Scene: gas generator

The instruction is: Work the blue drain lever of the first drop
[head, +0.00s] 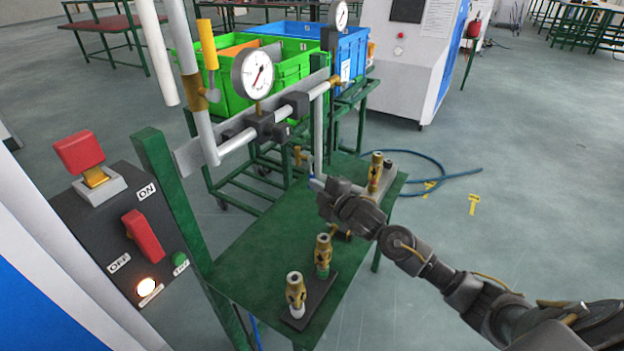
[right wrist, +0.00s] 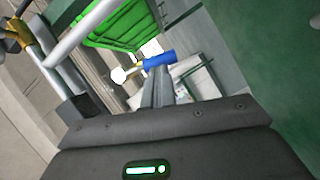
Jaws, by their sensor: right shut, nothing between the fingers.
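The blue drain lever (right wrist: 160,60) shows in the right wrist view as a short blue handle on a pale stem, just beyond my fingertips. In the head view only a small blue bit (head: 316,184) shows at the foot of the thin grey drop pipe (head: 318,135), mostly hidden by my gripper. My right gripper (head: 322,190) is shut and empty, with its tips right at the lever. In the right wrist view the closed fingers (right wrist: 156,88) point at the handle; I cannot tell whether they touch it. My left gripper is not in view.
Brass fittings (head: 296,290) stand on the green table (head: 250,255) below the drop. A pressure gauge (head: 253,74) and a yellow-handled valve (head: 207,45) sit on the pipework. A switch panel (head: 115,235) is at left. Green (head: 290,70) and blue crates (head: 345,50) stand behind.

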